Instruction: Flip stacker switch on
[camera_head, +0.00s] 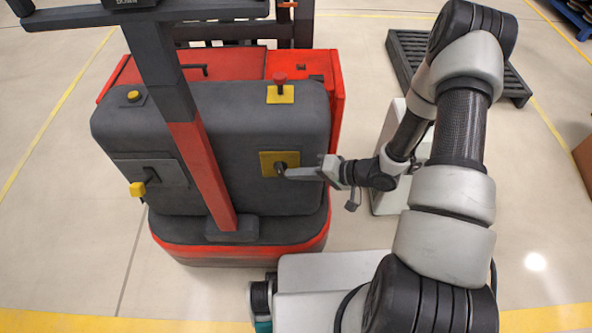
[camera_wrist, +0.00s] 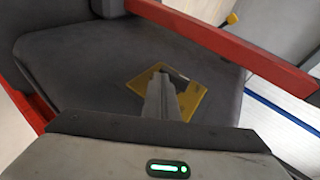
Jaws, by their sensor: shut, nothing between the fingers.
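The stacker (camera_head: 215,120) is a dark grey and red machine in front of me. On its body sits a yellow square plate (camera_head: 267,158) with a dark switch knob (camera_head: 280,166) in its middle. My gripper (camera_head: 288,173) comes in from the right, its shut fingers empty and their tips at the knob. I cannot tell whether they touch it. In the wrist view the yellow plate (camera_wrist: 190,100) lies behind the finger tips (camera_wrist: 161,82), which partly cover the knob. The knob's exact turn is hard to make out.
A red push button (camera_head: 280,79) on a yellow base sits above the switch. A yellow button (camera_head: 133,96) and a yellow lever (camera_head: 137,188) are on the left. The stacker's red and grey mast bar (camera_head: 200,165) slants down left of the plate. A dark pallet (camera_head: 405,55) lies behind.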

